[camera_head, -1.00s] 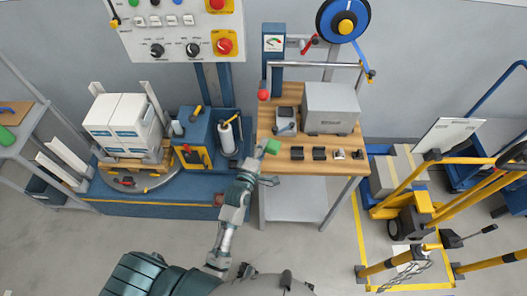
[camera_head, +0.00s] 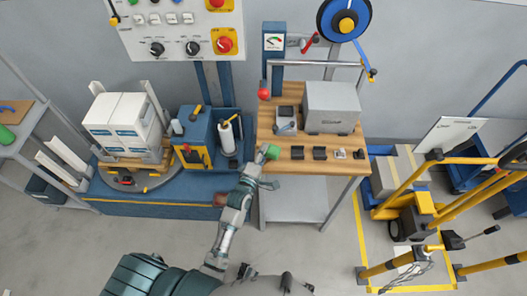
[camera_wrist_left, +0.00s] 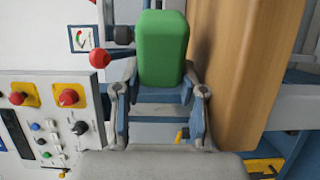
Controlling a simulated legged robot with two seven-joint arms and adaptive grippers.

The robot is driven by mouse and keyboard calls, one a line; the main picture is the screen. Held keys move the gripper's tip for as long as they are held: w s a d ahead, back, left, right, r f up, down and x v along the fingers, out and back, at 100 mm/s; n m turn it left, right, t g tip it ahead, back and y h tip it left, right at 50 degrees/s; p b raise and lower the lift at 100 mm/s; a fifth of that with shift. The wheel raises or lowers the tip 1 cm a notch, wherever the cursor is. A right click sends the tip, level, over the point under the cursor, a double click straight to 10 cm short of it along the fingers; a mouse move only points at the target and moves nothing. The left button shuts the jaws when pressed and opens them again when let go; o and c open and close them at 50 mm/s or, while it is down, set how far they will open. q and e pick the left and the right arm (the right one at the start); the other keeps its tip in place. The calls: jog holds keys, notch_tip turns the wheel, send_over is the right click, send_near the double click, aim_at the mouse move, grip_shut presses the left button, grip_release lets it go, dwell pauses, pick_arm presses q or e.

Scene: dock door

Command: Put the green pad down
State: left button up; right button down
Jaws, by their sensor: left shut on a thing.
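The green pad (camera_head: 272,152) is at the left front part of the wooden workbench top (camera_head: 318,175). My left gripper (camera_head: 265,153) is shut on it, with the arm reaching up from below. In the left wrist view the green pad (camera_wrist_left: 162,48) sticks out between the two fingers of my left gripper (camera_wrist_left: 160,84), with the wooden top (camera_wrist_left: 228,75) close beside it on the right. I cannot tell whether the pad touches the bench top. My right gripper is not in view.
Several small dark blocks (camera_head: 319,153) sit in a row right of the pad. A grey box (camera_head: 331,107) and a small device (camera_head: 286,119) stand behind. A red ball knob (camera_head: 264,94) is at the bench's back left.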

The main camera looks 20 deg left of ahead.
pick_arm(q)
jog(key=shift+d+f, duration=0.1)
jog(key=shift+f, duration=0.1)
jog(key=o, duration=0.7)
jog(key=shift+o, duration=0.2)
jog(key=shift+f, duration=0.1)
